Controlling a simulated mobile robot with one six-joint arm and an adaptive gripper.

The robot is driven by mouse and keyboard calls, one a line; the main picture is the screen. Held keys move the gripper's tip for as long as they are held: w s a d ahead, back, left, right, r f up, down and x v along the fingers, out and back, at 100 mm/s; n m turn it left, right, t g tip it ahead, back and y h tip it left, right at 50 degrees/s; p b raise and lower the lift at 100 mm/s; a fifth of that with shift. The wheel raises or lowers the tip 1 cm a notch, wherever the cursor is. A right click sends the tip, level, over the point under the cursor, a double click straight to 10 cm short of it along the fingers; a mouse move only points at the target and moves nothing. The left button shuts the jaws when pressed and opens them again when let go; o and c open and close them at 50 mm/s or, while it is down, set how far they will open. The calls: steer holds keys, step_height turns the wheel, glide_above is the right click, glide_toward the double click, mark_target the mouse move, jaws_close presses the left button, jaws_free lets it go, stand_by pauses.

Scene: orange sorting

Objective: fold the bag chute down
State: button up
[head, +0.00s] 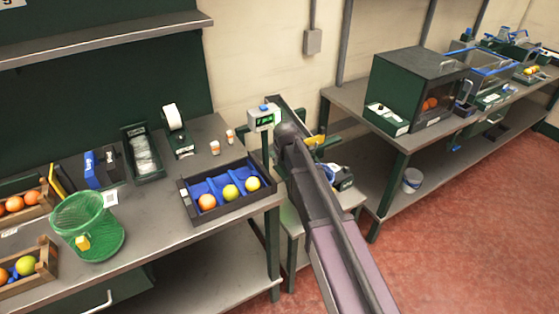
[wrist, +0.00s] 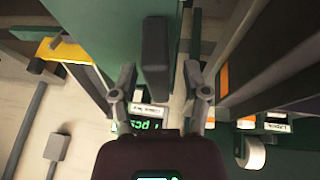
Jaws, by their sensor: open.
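In the wrist view, my gripper (wrist: 159,75) is open, with one finger to each side of a dark upright block (wrist: 155,55). The block stands against a green panel (wrist: 115,22), which looks like the bag chute, seen close and partly cut off. I cannot tell whether the fingers touch it. In the head view, my arm reaches over to the small stand between the two benches and hides the gripper and most of the chute. A counter display (head: 263,118) shows just left of my arm, with green figures.
On the left bench are a blue-lined tray (head: 228,192) with several fruits, a green mesh basket (head: 90,225) and a label printer (head: 177,130). A yellow part (wrist: 65,50) lies left of the gripper. A dark green cabinet (head: 415,80) stands on the right bench.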

jaws_close()
steer(key=shift+a, duration=0.3)
steer(key=shift+d, duration=0.2)
steer(key=shift+w+d+r, duration=0.1)
steer(key=shift+d, duration=0.1)
